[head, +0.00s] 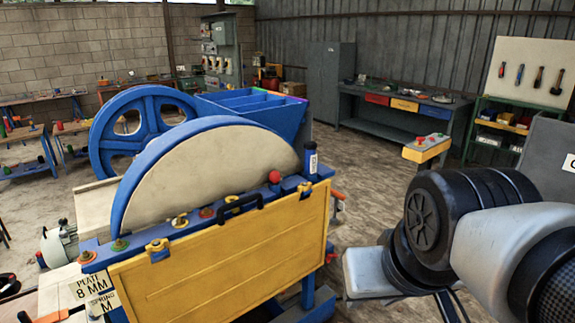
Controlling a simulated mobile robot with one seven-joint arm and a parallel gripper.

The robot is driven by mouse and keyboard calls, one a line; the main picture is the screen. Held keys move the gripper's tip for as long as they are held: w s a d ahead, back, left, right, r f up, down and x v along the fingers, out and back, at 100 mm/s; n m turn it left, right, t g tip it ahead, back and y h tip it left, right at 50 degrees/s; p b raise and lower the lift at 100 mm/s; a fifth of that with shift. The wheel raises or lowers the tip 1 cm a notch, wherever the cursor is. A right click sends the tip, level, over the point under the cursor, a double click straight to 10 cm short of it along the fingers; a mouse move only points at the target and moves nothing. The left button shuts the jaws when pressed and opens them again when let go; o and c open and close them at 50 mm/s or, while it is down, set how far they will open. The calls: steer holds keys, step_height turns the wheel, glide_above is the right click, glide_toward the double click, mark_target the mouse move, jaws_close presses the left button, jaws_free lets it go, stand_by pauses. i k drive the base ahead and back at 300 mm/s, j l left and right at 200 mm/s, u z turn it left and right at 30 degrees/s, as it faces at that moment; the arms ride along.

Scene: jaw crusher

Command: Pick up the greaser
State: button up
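No object is clearly marked as the greaser. A small dark blue cylinder with a pale label (310,160) stands upright at the right end of the top of the jaw crusher (220,250), and I cannot tell if it is the greaser. Small yellow fittings (180,220) and a red ball knob (275,177) sit along the same ledge, behind the yellow front panel. My arm shows at the right edge, to the right of the crusher and apart from it. My gripper is not in this view.
A blue flywheel (145,130) and blue hopper (255,108) rise behind the cream guard (215,170). A yellow control box with buttons (427,148) stands at right. A workbench (400,105) lines the back wall. Bare floor (365,170) lies between crusher and bench.

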mark_target(310, 157)
steer(key=i+l, duration=0.15)
steer(key=i, duration=0.3)
steer(key=i+l, duration=0.2)
steer(key=i, duration=0.25)
steer(key=i+l, duration=0.15)
steer(key=i, duration=0.3)
steer(key=i+l, duration=0.2)
steer(key=i, duration=0.3)
